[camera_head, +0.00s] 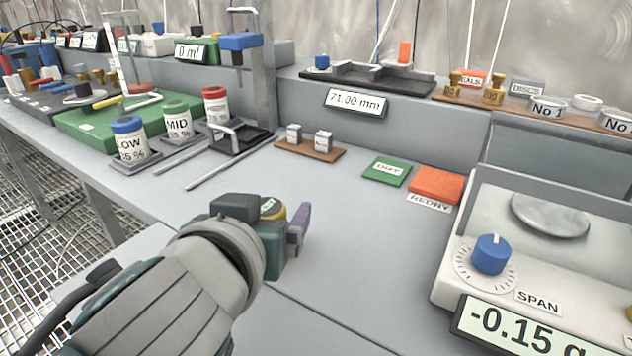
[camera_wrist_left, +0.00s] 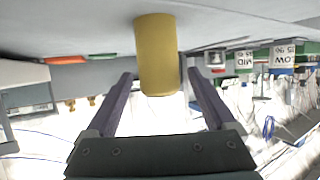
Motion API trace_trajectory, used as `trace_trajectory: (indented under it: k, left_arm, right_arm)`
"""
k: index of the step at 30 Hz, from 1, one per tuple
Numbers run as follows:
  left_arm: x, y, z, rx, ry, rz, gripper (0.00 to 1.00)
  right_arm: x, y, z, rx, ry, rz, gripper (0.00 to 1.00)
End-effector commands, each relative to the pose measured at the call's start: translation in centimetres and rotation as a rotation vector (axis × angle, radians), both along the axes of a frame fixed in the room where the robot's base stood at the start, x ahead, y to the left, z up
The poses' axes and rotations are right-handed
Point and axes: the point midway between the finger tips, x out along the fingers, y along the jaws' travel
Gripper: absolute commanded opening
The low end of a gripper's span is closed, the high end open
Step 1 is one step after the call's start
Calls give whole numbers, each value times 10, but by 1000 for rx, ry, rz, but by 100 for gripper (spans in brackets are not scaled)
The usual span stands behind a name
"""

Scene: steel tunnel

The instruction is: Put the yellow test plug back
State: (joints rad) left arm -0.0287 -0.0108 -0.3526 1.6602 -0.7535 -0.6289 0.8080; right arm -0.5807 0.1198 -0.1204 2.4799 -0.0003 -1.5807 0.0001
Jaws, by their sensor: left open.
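The yellow test plug (camera_wrist_left: 157,55) is a plain yellow cylinder in the left wrist view, which shows the bench upside down. It appears upright on the bench, its free end towards me. My left gripper (camera_wrist_left: 159,75) is open, with one purple finger on each side of it and gaps visible between. Only one purple finger shows clearly there. My right gripper is not in view.
A balance (camera_head: 540,260) with a blue SPAN knob stands at the right. A green DRY pad (camera_head: 380,180), an orange pad (camera_head: 436,184) and a brown block holder (camera_head: 300,152) lie behind. Labelled jars (camera_head: 132,140) and thin rods are at the left. The middle bench is clear.

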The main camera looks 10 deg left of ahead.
Motion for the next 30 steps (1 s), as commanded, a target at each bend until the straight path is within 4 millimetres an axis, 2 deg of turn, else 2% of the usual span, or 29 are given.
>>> trace_trajectory:
  k: [2, 5, 26, 30]
  left_arm:
    - [0, 0, 0, 0, 0, 0, 89]
    - [0, 0, 0, 0, 0, 0, 79]
    - [-1, 0, 0, 0, 1, 0, 0]
    - [0, 0, 0, 0, 0, 0, 0]
  right_arm:
    - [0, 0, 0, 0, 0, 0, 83]
    - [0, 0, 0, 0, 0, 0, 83]
    - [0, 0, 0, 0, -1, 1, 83]
    - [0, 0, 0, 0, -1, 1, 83]
